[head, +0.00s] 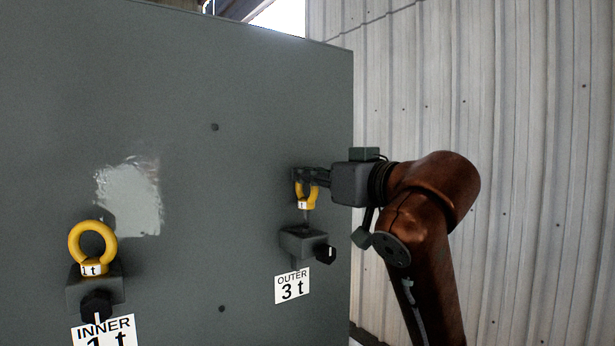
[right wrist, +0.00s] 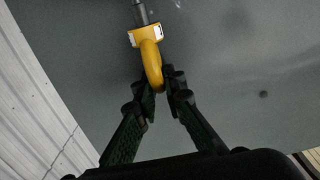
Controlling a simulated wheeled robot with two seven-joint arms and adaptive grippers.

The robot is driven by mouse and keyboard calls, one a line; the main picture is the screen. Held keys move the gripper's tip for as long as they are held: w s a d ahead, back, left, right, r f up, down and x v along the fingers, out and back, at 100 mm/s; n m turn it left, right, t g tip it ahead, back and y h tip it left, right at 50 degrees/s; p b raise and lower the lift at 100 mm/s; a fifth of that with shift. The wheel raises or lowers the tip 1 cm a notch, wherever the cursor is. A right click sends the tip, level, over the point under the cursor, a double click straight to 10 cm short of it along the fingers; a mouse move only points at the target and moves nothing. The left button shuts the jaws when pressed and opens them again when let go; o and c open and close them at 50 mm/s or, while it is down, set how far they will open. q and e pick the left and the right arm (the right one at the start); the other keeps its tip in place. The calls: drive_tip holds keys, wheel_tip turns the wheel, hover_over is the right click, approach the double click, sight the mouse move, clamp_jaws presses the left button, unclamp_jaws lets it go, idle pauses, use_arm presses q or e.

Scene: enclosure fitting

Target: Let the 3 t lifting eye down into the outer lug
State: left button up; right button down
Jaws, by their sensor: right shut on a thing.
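The yellow lifting eye (head: 308,198) is held by its ring in my right gripper (head: 305,176), with its shank pointing down. In the right wrist view the eye (right wrist: 150,60) sits between the two fingers (right wrist: 162,85), and its grey shank points away from them. The outer lug (head: 305,242) is a dark block with a black knob on the grey enclosure, above a label reading OUTER 3 t (head: 292,286). The eye is upright just above the lug; whether the shank tip touches it I cannot tell. The marking on the held eye is too small to read fully. My left gripper is not in view.
A second yellow eye (head: 93,245), marked 1 t, stands in the inner lug (head: 95,287) at the left, above the INNER label (head: 104,330). The grey enclosure wall (head: 240,80) is flat, with a pale worn patch. A corrugated wall (head: 540,120) stands at the right.

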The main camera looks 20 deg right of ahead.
sight(311, 201)
drive_tip(key=shift+f+b, duration=2.05)
drive_tip(key=shift+f, duration=0.3)
drive_tip(key=c, duration=1.9)
unclamp_jaws()
drive_tip(key=shift+c, duration=0.2)
drive_tip(key=v, duration=1.2)
drive_tip(key=shift+a, duration=0.1)
